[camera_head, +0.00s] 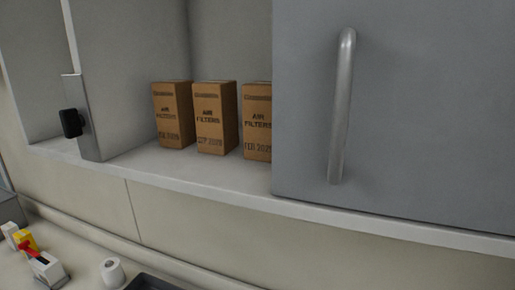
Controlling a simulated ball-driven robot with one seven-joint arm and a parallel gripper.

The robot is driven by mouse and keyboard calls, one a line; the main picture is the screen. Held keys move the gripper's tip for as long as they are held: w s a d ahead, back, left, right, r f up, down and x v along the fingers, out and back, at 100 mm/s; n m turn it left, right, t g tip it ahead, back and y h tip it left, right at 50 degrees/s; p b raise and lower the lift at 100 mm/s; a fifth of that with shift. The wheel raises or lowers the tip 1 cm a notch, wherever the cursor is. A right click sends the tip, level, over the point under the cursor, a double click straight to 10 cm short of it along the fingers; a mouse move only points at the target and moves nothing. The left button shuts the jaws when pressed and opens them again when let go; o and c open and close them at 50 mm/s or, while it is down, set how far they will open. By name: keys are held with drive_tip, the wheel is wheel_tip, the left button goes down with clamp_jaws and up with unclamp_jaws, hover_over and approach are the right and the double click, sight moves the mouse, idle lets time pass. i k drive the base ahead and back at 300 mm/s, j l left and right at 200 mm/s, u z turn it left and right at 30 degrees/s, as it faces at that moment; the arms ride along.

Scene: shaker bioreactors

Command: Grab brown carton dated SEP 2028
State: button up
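Three brown cartons marked AIR FILTERS stand upright in a row on the shelf of an open wall cabinet in the head camera view. The middle carton (214,118) has small print that looks like SEP 2028. The left carton (173,115) has a date that seems to start with FEB; its year is hard to read. The right carton (257,121) seems to read FEB 2029, and its right side is hidden behind the grey door. Narrow gaps separate the cartons. My gripper is not in view, and nothing touches the cartons.
A grey cabinet door (420,110) with a vertical metal handle (342,105) covers the right. A divider with a black latch (72,123) stands left. The shelf (150,162) is clear in front of the cartons. Below are a white roll (112,272) and a red-and-white device (46,267).

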sight(215, 104)
drive_tip(key=i+j, duration=0.2)
drive_tip(key=j, duration=0.15)
drive_tip(key=i+j, duration=0.45)
drive_tip(key=j, duration=0.2)
drive_tip(key=z, duration=0.05)
